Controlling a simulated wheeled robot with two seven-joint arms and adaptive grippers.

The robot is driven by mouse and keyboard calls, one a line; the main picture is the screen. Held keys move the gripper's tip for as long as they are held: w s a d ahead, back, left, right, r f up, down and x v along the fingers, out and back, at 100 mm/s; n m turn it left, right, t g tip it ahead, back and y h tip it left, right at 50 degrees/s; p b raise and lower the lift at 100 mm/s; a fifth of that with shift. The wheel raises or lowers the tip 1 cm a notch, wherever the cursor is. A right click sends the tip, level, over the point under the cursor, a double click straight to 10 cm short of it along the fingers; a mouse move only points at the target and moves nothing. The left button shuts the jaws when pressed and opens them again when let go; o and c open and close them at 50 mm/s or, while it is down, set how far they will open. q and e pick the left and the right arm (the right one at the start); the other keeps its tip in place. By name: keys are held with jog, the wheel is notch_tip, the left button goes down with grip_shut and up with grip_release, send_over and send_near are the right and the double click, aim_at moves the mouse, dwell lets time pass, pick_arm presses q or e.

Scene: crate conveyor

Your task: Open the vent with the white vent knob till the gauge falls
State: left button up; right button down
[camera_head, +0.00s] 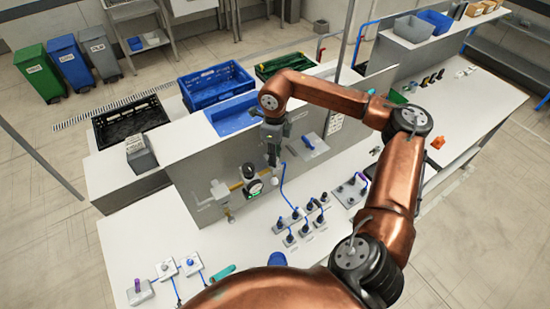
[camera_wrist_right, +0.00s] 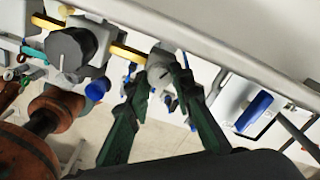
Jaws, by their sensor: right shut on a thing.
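The white vent knob (camera_wrist_right: 158,72) sits on a yellow pipe in the right wrist view, between my right fingertips. My right gripper (camera_wrist_right: 164,82) is shut on it. In the head view my right gripper (camera_head: 272,160) reaches down at the grey panel, and its fingers hide the knob. The round gauge (camera_head: 253,188) is just below and left of the gripper, with a dark rim, a pale face and some green at its bottom. Its needle is too small to read. My left gripper is not in view.
The grey panel (camera_head: 188,172) stands behind the white bench (camera_head: 150,235). Left of the gauge is a pale pipe fitting (camera_head: 219,190). Several dark-knobbed switches (camera_head: 305,229) stand on the bench to the right. Blue crates (camera_head: 216,84) are behind the panel.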

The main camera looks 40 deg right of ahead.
jog(key=m+b, duration=0.2)
jog(key=m, duration=0.7)
jog(key=shift+m+b, duration=0.3)
jog(key=shift+m, duration=0.1)
jog(key=shift+r+m, duration=0.1)
jog(key=shift+m, duration=1.4)
jog(key=c, duration=1.7)
grip_release()
jog(key=shift+r, duration=0.15)
notch_tip(320, 180, up, 12)
jog(key=shift+f, duration=0.2)
